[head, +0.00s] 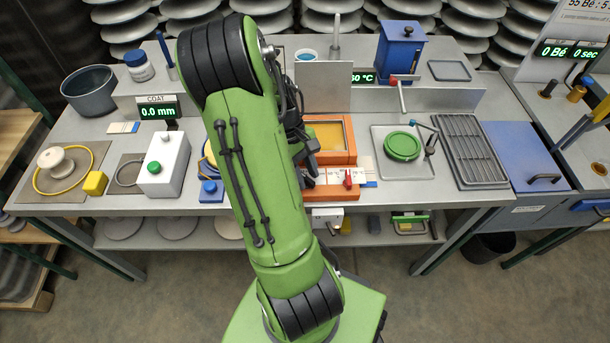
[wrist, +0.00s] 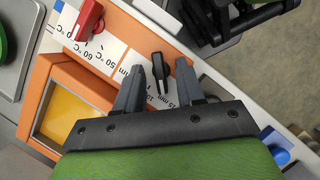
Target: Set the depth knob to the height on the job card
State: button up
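The black depth knob (wrist: 157,68) is in the wrist view, on a white scale strip printed with mm marks. My gripper (wrist: 161,67) is open, with one finger on each side of the knob. A gap seems to show on both sides, though I cannot tell exactly how close the fingers are. The fingers hide part of the scale, so I cannot read the knob's setting. In the head view my arm hides the knob and most of my gripper. I cannot pick out a readable job card.
A red knob (wrist: 88,20) with a °C scale sits beside the depth knob; it also shows in the head view (head: 348,178). The orange bath (head: 331,157) is behind the strip. A blue button (wrist: 281,157) lies at the lower right in the wrist view. The coat display (head: 158,111) reads 0.0 mm.

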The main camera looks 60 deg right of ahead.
jog(key=shift+c, duration=0.3)
grip_shut()
jog(key=shift+m, duration=0.3)
jog(key=m, duration=0.2)
jog(key=m+t+y, duration=0.1)
jog(key=m, duration=0.1)
jog(key=shift+s+d+y+p, duration=0.1)
jog(key=shift+d+y+p, duration=0.05)
jog(key=shift+y+p, duration=0.2)
jog(key=shift+m+t+y+p, duration=0.4)
jog(key=shift+m+t, duration=0.1)
jog(key=shift+m, duration=1.5)
jog(key=shift+o, duration=0.3)
grip_release()
